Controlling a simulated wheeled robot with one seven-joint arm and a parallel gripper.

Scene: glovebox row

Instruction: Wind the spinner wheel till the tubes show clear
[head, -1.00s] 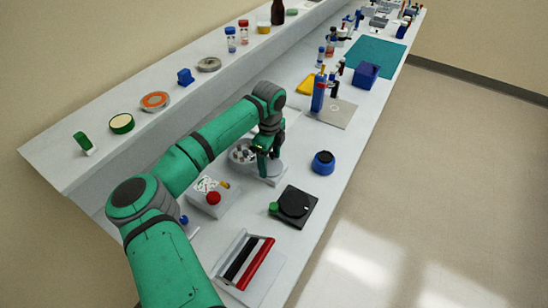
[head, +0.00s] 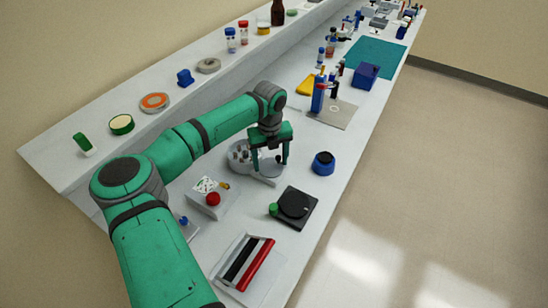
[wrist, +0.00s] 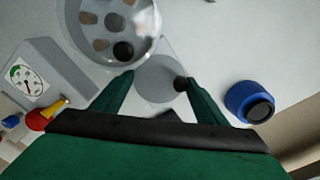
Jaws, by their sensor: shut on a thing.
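The spinner has a round clear-walled bowl (head: 237,153) holding several tubes. In the wrist view the bowl (wrist: 148,20) shows brownish tubes and one dark round piece; glare hides part of it, and I cannot tell if the contents are clear. The grey spinner wheel (wrist: 158,80) lies beside the bowl, with a small dark knob (wrist: 181,84) near its right edge. My gripper (head: 270,169) points down over the wheel, its fingers on either side of it. In the wrist view my gripper (wrist: 158,80) is shut across the wheel, the right fingertip next to the knob.
A gauge box (head: 222,200) with a red knob (head: 212,199) stands to the left. A blue jar (head: 323,163) stands to the right. A black device (head: 295,204) and a roller stand (head: 245,265) are nearer. The shelf (head: 190,110) runs behind the bench.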

